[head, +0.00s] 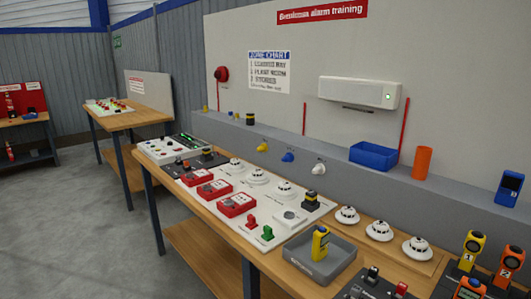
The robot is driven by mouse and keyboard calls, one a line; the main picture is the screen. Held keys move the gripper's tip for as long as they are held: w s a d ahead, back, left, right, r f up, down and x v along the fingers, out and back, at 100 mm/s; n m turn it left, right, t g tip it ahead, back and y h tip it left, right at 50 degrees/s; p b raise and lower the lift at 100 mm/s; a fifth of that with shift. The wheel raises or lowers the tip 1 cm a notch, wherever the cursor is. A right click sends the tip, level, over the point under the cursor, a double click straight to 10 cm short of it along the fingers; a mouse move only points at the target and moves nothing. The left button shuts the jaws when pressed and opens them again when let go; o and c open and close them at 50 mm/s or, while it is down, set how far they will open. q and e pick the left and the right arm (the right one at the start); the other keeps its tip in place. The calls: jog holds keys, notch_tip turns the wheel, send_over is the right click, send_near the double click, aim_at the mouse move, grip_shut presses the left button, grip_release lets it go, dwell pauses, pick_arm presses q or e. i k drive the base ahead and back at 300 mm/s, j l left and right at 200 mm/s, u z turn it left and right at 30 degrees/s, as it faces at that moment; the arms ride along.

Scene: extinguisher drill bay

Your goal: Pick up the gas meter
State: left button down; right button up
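A yellow handheld device with a dark face, which looks like the gas meter (320,243), stands upright in a grey tray (327,265) at the front of the bench. Other handheld units are near: a blue one (509,189) on the ledge at right, a yellow one marked 1 (471,250), an orange one marked 2 (508,270), and an orange one (470,289) cut by the lower edge. I cannot read any label naming the gas meter. Neither of my grippers is in view.
Left of the tray, a white board holds red call points (236,205) and white detectors (284,190). More detectors (379,231) stand to its right. A switch panel (372,284) is in front.

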aim_at(511, 184)
jog(key=z, duration=1.6)
